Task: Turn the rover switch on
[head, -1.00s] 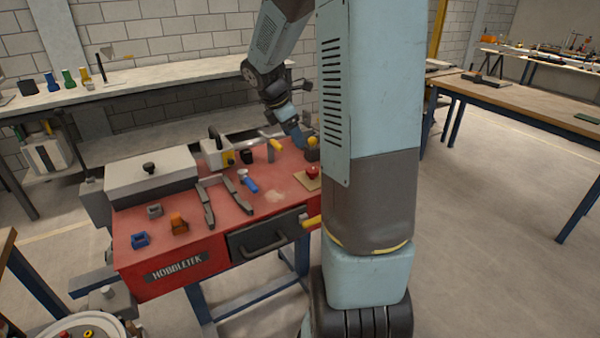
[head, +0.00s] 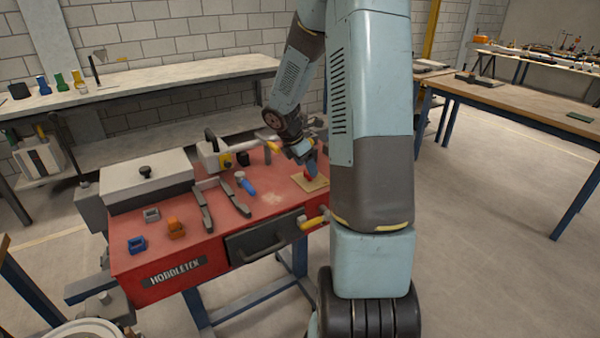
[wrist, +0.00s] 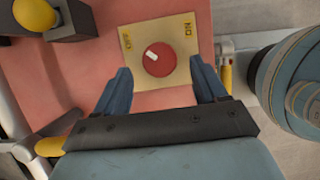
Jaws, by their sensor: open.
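The rover switch is a round red knob (wrist: 160,58) with a white mark, on a pale yellow plate (wrist: 133,72). The plate reads ON at its right and OFF at its left. The white mark sits on the knob's upper left, on the OFF side. In the head view the plate (head: 318,184) lies at the right end of the red bench top. My gripper (wrist: 160,68) is open and empty, one blue finger on each side of the knob, with gaps visible. In the head view my gripper (head: 311,162) is over the knob; its height is hard to tell.
The red workbench (head: 270,208) also holds dark tongs (head: 205,208), a blue-handled tool (head: 247,187), an orange block (head: 176,228) and a blue block (head: 137,245). A yellow-knobbed black part (wrist: 35,15) stands at the wrist view's upper left.

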